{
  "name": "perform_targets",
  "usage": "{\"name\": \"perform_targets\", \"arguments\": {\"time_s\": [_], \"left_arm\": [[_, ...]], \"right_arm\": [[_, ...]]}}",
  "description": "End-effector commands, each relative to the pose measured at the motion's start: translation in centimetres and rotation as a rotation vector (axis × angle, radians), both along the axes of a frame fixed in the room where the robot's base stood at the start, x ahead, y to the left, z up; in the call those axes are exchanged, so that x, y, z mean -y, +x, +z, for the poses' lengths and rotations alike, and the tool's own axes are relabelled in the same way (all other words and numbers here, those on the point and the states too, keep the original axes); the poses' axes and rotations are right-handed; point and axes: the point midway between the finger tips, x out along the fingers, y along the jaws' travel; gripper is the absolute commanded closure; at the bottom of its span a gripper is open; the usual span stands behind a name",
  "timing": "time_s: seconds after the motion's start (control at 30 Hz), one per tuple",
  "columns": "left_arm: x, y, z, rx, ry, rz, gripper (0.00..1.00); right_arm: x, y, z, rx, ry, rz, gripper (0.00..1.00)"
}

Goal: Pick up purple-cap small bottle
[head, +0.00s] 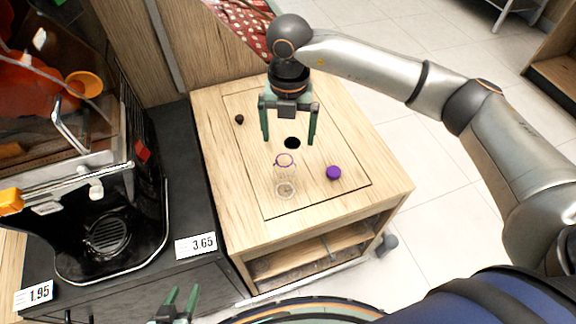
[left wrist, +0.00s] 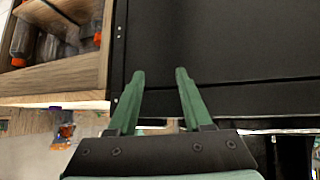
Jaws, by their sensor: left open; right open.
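A small clear bottle (head: 286,180) with a purple ring at its neck stands on the wooden cabinet top, in the head view. A purple cap (head: 334,173) lies apart from it, to its right. My right gripper (head: 289,141) is open and points down, its fingers just beyond the bottle in the picture. Nothing shows between its fingers except a dark round hole in the top behind them. My left gripper (head: 182,291) is open and empty, low at the front edge of the head view. Its spread green fingers also show in the left wrist view (left wrist: 160,74), before a dark panel.
The wooden cabinet (head: 235,190) has open shelves in front. A juicer machine (head: 105,235) and price tags (head: 196,245) stand at left. A small dark knob (head: 239,119) sits on the top. Bottles with orange caps (left wrist: 24,42) show on a shelf in the left wrist view.

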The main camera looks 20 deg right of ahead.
Motion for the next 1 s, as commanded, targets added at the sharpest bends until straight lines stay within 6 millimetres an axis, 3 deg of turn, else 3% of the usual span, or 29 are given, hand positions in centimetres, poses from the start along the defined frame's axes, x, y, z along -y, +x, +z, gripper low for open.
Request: {"name": "perform_targets", "arguments": {"time_s": [0.3,0.57,0.8,1.0], "left_arm": [[0.0,0.0,0.4,-0.001,0.0,0.0,0.5],[0.0,0.0,0.6,-0.002,0.002,0.0,0.5],[-0.1,0.0,1.0,-0.002,0.002,0.0,0.5],[-0.1,0.0,1.0,-0.001,0.003,-0.001,0.5]], "right_arm": [[-0.1,-0.1,-5.4,-0.004,0.0,0.001,0.0],[-0.3,0.0,-7.5,-0.004,0.002,0.002,0.0],[-0.8,0.1,-11.1,-0.005,0.001,0.001,0.0],[-0.8,0.2,-12.2,-0.002,0.002,0.002,0.0]]}}
